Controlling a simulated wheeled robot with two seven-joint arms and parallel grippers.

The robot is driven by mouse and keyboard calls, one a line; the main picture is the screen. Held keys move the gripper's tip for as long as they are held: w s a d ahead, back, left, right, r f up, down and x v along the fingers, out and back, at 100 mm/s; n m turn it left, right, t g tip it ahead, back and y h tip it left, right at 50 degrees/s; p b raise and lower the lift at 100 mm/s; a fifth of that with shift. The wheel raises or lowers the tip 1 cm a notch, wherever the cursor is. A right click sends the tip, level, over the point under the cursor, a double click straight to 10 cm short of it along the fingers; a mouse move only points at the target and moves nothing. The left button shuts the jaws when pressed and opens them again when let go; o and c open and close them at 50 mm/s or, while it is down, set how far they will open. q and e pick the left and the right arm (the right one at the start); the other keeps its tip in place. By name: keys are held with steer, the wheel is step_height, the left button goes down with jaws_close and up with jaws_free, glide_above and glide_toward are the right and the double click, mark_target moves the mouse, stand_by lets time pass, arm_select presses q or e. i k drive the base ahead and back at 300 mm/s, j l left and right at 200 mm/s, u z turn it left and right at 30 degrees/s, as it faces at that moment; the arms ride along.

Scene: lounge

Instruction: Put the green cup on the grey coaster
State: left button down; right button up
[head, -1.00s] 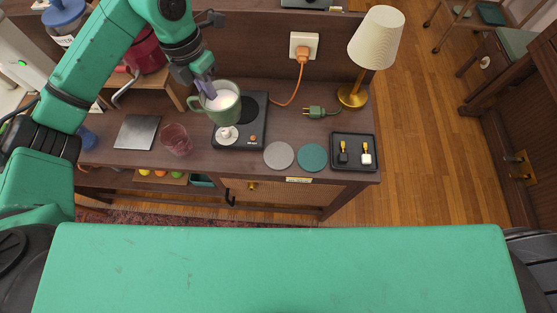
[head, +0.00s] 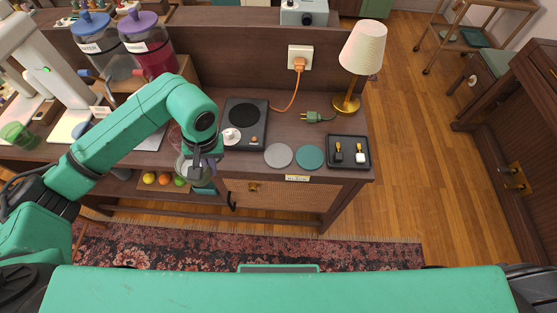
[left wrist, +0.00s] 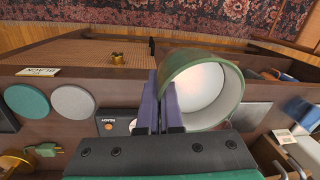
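The green cup (left wrist: 224,85), with a white inside, is held by my left gripper (left wrist: 162,105) in the left wrist view. The fingers are close together at the cup's side; what exactly lies between them is hidden. In the head view the left gripper (head: 202,168) and the cup (head: 184,168) are at the table's front edge, left of the coasters, with the arm partly covering the cup. The grey coaster (head: 278,155) lies flat and empty near the front edge; it also shows in the left wrist view (left wrist: 73,102). My right gripper is not in view.
A lamp (head: 360,55) and green plug (head: 318,117) are behind the coasters.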

mark_target(283, 157)
steer(key=k+u, duration=0.3)
steer(key=k+j+u, duration=0.25)
steer(key=i+l+u, duration=0.1)
steer(key=l+u, duration=0.25)
steer(key=l, duration=0.45)
steer(key=l+u, duration=0.35)
steer(key=l, duration=2.1)
steer(key=i, duration=0.05)
